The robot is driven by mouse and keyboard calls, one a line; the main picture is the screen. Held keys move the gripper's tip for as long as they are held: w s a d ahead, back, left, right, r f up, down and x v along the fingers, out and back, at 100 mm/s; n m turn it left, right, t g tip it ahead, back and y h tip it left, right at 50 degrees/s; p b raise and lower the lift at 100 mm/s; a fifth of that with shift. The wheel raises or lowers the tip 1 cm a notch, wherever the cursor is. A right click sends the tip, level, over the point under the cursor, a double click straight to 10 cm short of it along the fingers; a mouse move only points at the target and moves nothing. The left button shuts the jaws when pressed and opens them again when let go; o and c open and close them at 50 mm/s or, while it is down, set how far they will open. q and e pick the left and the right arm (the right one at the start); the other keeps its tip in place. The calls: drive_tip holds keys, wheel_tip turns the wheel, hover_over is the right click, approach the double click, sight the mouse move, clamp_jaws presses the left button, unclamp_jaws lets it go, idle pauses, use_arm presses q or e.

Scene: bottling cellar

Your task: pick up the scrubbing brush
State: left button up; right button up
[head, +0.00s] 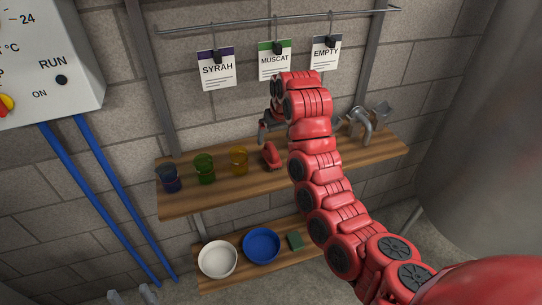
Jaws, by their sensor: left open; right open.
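My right gripper (265,136) is open, just above and behind the red object at the end of the red arm. Its fingers are small and partly hidden, and I cannot tell whether they touch the object. My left gripper (131,296) shows only as two grey fingertips, apart and empty, at the bottom left edge.
Metal fittings (362,125) lie right of my arm. The lower shelf holds a white bowl (218,259), a blue bowl (261,246) and a green block (295,240). Cards hang above.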

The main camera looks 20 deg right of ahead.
sight(272, 148)
drive_tip(key=p+x, duration=0.3)
drive_tip(key=x, duration=0.4)
drive_tip(key=shift+r, duration=0.1)
drive_tip(key=shift+w+f, duration=0.3)
drive_tip(key=shift+f, duration=0.1)
drive_tip(key=shift+w+d+f+p, duration=0.1)
drive_tip(key=shift+w+f+p, duration=0.2)
drive_tip(key=shift+p, duration=0.25)
drive_tip(key=shift+p+x, duration=0.55)
drive_tip(key=shift+x, duration=1.65)
drive_tip(key=shift+d, duration=0.1)
drive_tip(key=c, duration=1.5)
drive_tip(key=shift+r, duration=0.15)
